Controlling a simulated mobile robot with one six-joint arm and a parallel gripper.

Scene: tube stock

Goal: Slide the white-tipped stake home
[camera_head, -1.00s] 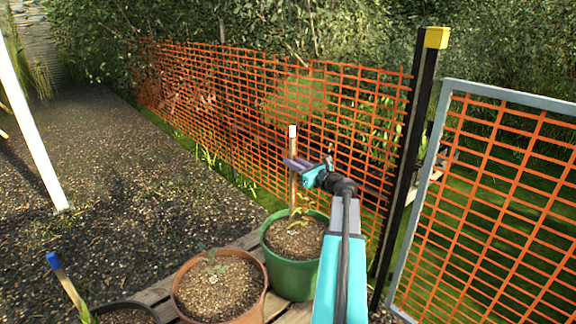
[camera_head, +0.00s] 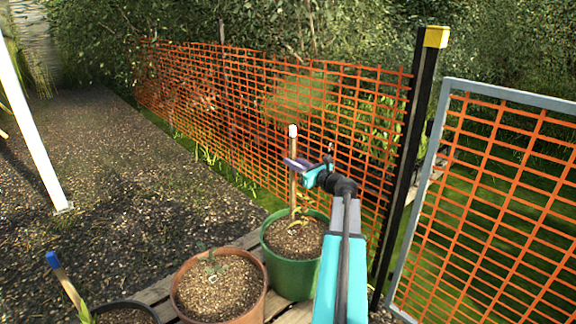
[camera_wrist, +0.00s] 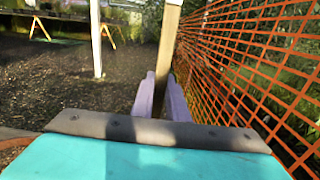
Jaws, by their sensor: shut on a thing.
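The white-tipped stake (camera_head: 293,176) stands upright in the green pot (camera_head: 290,272), beside a small plant. Its white tip (camera_head: 292,131) shows above my gripper (camera_head: 296,164), which is shut on the stake at its upper part. In the wrist view the wooden stake (camera_wrist: 167,50) rises between the two purple fingers of my gripper (camera_wrist: 161,95). The stake's lower end is at the soil in the green pot; how deep it sits cannot be told.
A terracotta pot (camera_head: 219,287) stands left of the green pot on a wooden pallet. A blue-tipped stake (camera_head: 67,284) leans in a dark pot (camera_head: 128,313). Orange mesh fence (camera_head: 250,110) runs close behind, with a black post (camera_head: 411,150) and mesh gate (camera_head: 480,200) at right.

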